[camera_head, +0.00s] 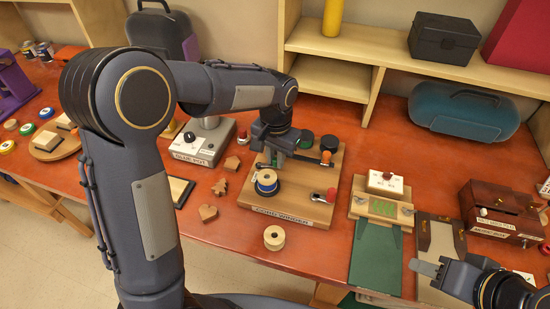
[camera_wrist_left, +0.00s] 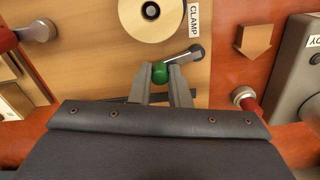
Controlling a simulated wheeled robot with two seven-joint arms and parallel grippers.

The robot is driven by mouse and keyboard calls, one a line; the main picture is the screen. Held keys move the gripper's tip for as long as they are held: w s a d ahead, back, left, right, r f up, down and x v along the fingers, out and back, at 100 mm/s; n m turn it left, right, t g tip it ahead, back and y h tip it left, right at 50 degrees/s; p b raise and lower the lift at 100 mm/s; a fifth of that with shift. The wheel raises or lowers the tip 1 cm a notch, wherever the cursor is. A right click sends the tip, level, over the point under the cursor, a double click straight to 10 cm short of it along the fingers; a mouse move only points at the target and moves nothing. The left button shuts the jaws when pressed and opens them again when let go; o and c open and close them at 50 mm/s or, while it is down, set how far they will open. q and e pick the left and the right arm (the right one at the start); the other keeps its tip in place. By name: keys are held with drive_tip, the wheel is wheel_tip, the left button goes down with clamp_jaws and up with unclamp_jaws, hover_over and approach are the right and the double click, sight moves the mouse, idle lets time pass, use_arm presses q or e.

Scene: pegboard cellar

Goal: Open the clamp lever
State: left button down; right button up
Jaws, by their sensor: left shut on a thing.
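In the left wrist view a small metal clamp lever (camera_wrist_left: 188,56) with a green knob (camera_wrist_left: 160,72) lies on the wooden board, beside the label reading CLAMP (camera_wrist_left: 194,20). My left gripper (camera_wrist_left: 160,76) has its two fingers closed on either side of the green knob.
A grey device (camera_head: 205,140) stands to the left, and a box with a green panel (camera_head: 383,207) to the right.

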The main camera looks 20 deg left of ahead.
use_arm(q)
drive_tip(key=shift+w+a+n, duration=0.15)
drive_tip(key=shift+w+n, duration=0.3)
drive_tip(key=shift+n, duration=0.75)
drive_tip(key=c, duration=1.4)
unclamp_jaws()
drive_tip(key=shift+o, duration=0.2)
drive_tip(key=shift+r, duration=0.1)
wheel_tip(320, 180, up, 8)
